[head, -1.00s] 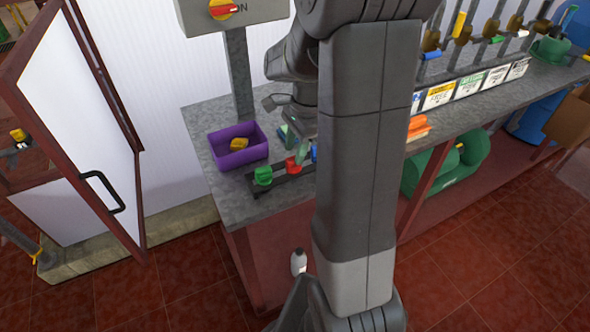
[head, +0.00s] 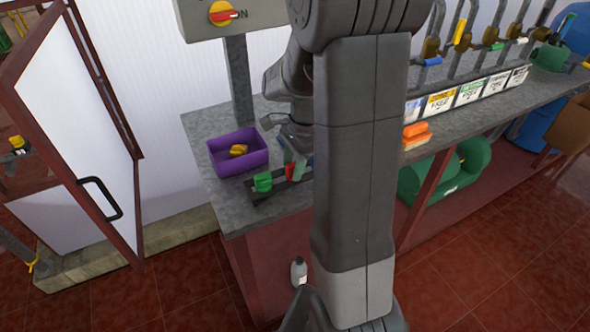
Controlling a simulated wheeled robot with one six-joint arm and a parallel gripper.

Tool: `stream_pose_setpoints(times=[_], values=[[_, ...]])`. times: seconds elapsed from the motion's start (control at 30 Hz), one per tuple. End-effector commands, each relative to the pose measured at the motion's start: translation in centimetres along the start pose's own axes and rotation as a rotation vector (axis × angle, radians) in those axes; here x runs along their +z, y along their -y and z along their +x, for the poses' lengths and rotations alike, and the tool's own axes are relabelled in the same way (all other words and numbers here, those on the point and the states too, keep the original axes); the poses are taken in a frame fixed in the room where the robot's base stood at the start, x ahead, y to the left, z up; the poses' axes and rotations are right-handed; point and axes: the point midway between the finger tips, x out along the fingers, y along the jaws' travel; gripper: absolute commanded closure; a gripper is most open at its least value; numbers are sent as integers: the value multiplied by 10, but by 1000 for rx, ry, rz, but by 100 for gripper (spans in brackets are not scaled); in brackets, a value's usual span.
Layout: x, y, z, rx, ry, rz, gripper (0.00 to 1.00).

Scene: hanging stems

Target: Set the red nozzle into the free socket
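The red nozzle (head: 289,172) shows as a small red patch in the head view. It is at the dark rack (head: 265,197) on the grey bench, right of a green nozzle (head: 262,182). My gripper (head: 295,162) points down at the red nozzle and covers part of it. Whether its fingers are open or touch the nozzle cannot be made out. My arm hides the right end of the rack, and I cannot make out a free socket.
A purple bin (head: 232,164) with a yellow piece (head: 238,150) stands left of my gripper. A post with a switch box (head: 232,18) rises behind it. Orange blocks (head: 416,133) lie right of my arm. Labelled signs (head: 468,93) and hanging stems line the back right.

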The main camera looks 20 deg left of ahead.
Motion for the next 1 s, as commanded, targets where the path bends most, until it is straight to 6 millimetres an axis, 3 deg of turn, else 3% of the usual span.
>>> stream_pose_setpoints(times=[0.2,0.4,1.0], values=[[0,0,0,0,0,0,62],[0,0,0,0,0,0,100],[0,4,0,0,0,1,100]])
